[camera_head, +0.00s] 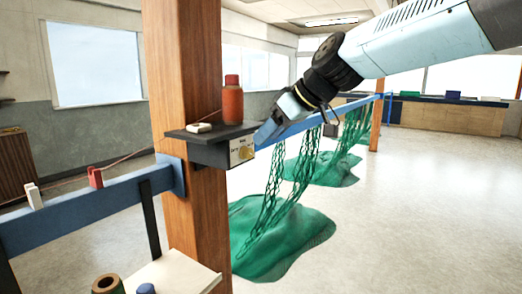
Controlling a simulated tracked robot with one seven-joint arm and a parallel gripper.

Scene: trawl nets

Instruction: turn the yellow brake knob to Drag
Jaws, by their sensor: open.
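The yellow brake knob (244,153) sits on the pale label plate (236,145) at the front of a dark box (208,152) fixed to the wooden post. The lettering on the plate is too small to read, so the knob's setting cannot be told. My gripper (266,133) reaches down from the upper right, just above and to the right of the knob. It is open, and I see no contact with the knob. The gap between the fingers is hard to make out from this side.
Green nets (275,235) hang from the blue rail and heap on the floor. Open floor lies to the right.

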